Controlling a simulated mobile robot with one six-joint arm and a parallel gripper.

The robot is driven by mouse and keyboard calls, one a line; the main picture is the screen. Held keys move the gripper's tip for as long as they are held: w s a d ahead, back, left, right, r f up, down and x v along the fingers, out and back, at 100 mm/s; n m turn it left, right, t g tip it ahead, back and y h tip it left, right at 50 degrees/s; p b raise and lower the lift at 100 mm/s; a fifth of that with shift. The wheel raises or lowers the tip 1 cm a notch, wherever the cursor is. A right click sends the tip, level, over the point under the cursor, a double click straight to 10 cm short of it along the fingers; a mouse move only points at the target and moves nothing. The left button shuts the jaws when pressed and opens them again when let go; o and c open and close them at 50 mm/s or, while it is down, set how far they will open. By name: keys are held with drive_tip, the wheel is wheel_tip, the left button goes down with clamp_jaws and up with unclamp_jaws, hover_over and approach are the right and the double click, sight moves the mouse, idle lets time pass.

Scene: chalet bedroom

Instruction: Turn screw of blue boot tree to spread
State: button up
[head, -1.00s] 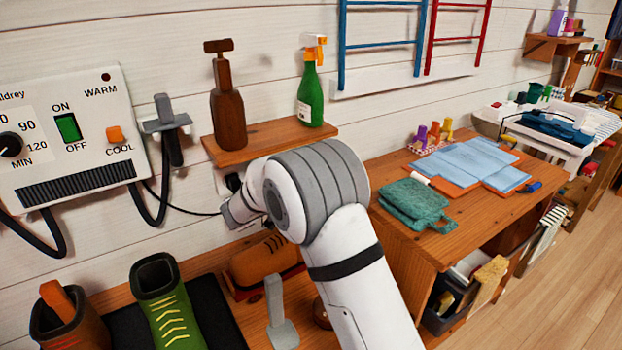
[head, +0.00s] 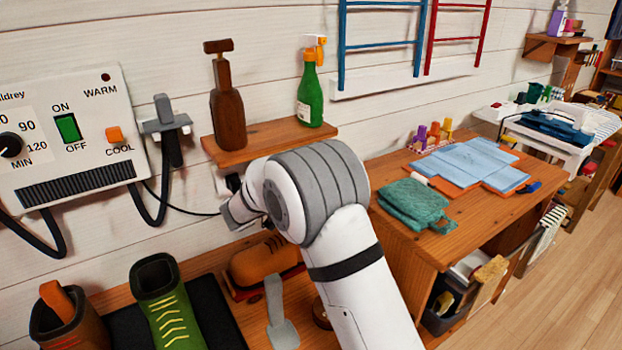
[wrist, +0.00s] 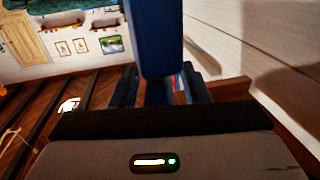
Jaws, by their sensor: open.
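In the wrist view, a dark blue block (wrist: 154,40) comes down from the top edge between and beyond the fingers. It may be part of the blue boot tree; I cannot tell for sure. My gripper (wrist: 160,90) is open there, with dark fingers left and right of the block's lower end. I cannot tell whether they touch it. A small red and light-blue patch shows between the fingers. No screw can be made out. In the head view, my arm hides the gripper and the boot tree.
In the head view, a green boot (head: 168,312), a brown boot (head: 66,318) and a tan shoe (head: 262,260) stand on the bench. Above is a shelf (head: 262,140) with two bottles. A wooden table (head: 405,245) with cloths stands right of my arm. Floor at lower right is clear.

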drive_tip(key=v, duration=0.7)
drive_tip(key=shift+s+a, duration=0.25)
drive_tip(key=shift+a, duration=0.05)
